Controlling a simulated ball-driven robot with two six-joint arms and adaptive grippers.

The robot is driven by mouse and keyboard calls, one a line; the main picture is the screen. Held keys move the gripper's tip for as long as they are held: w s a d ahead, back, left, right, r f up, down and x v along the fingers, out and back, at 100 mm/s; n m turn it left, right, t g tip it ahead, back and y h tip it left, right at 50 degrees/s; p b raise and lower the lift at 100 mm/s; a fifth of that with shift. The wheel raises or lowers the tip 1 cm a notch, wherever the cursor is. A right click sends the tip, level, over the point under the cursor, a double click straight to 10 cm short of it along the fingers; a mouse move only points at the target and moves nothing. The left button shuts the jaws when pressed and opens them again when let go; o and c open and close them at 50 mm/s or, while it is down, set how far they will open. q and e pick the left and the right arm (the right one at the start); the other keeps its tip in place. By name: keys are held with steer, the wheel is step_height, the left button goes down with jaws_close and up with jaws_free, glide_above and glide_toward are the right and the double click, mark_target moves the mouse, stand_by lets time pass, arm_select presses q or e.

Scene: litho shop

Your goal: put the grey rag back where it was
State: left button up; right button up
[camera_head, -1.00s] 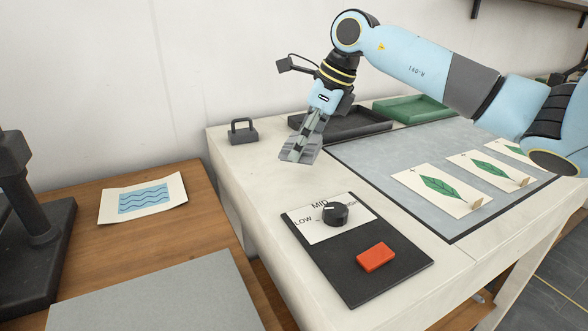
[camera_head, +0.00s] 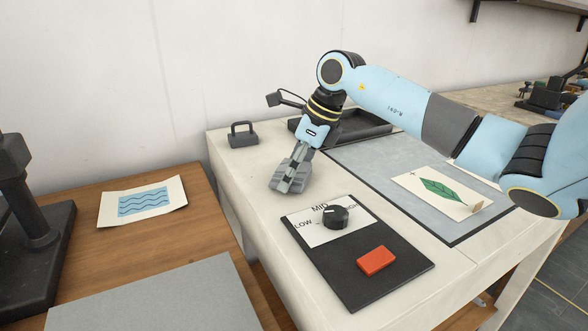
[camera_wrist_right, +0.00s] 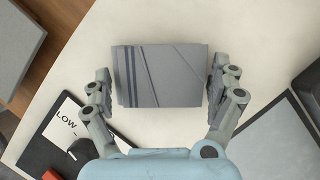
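The grey rag (camera_wrist_right: 165,76) is a folded pad with dark blue stripes near its left end. I cannot tell whether the rag touches the bench. My left gripper is not in view.
A black panel (camera_head: 385,284) with a dial (camera_head: 335,216) and a red block (camera_head: 376,260) lies in front. A dark padlock-shaped weight (camera_head: 243,136) stands behind left. A dark tray (camera_head: 360,130) and a grey slab with a leaf print (camera_head: 440,190) are right. Bare bench lies left of the gripper.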

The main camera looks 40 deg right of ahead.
steer(key=shift+d+r, duration=0.15)
steer(key=shift+r, duration=0.3)
steer(key=p+v, duration=0.1)
steer(key=v, duration=1)
steer(key=shift+s+r, duration=0.15)
steer(key=shift+r, duration=0.05)
